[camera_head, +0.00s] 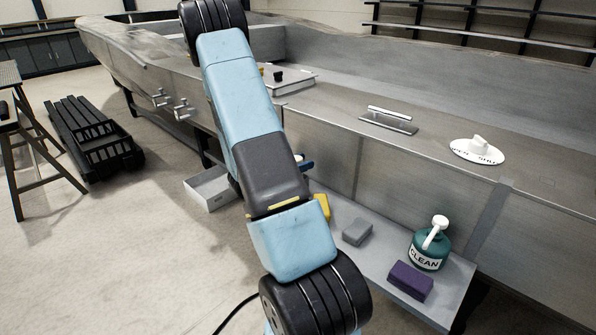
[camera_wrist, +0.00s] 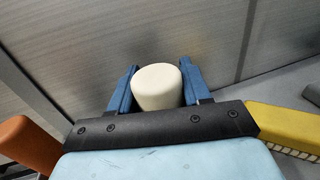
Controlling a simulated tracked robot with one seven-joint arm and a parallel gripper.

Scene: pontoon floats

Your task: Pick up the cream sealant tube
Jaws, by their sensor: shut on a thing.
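The cream sealant tube (camera_wrist: 158,86) shows in the wrist view as a rounded cream end between two blue fingers. My gripper (camera_wrist: 157,88) is shut on it, one finger on each side. The rest of the tube is hidden behind the dark bar of my gripper. I cannot tell whether the tube touches the shelf.
The shelf (camera_head: 357,267) holds a grey block (camera_head: 357,232), a purple block (camera_head: 410,281) and a green CLEAN bottle (camera_head: 428,250). The metal pontoon wall (camera_head: 385,185) stands close behind. A pale bin (camera_head: 208,190) is on the floor.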

